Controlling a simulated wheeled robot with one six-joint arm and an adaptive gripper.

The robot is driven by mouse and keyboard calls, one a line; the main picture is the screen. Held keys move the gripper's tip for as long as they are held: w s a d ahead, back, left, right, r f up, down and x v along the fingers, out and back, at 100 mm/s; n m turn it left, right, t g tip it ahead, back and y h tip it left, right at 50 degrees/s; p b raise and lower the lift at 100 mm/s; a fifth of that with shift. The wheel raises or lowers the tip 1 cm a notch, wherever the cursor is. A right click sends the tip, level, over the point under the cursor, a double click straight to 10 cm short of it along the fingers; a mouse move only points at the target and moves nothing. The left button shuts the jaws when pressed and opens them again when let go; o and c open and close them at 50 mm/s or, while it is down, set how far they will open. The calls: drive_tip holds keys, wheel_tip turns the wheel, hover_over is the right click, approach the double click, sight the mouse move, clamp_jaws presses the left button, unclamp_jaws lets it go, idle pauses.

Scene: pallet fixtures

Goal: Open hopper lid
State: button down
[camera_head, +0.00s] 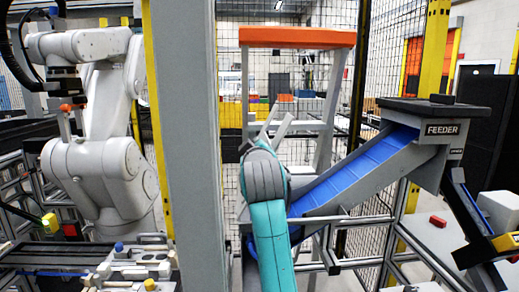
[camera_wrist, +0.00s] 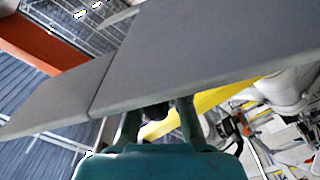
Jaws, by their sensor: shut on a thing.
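The box marked FEEDER (camera_head: 447,130) stands at the right in the head view, with a flat dark top (camera_head: 432,107) and a blue chute sloping down to the left. In the wrist view, my gripper (camera_wrist: 158,108) is shut, with a small dark piece (camera_wrist: 153,112) between its fingers. A large grey panel (camera_wrist: 200,50) fills the view in front of the fingers, its lower edge close to the dark piece. I cannot tell whether this panel is the hopper lid. In the head view my teal and grey arm hides my fingertips and the lower end of the chute.
A grey upright post (camera_head: 187,130) stands left of my arm. A white robot arm (camera_head: 100,165) is beyond it at the left. An orange-topped stand (camera_head: 297,37) is behind my arm. Metal rails (camera_head: 375,262) run below the chute (camera_head: 350,170). A small red block (camera_head: 438,221) lies at right.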

drive_tip(key=shift+a, duration=0.1)
drive_tip(key=c, duration=1.2)
unclamp_jaws()
drive_tip(key=s, duration=1.2)
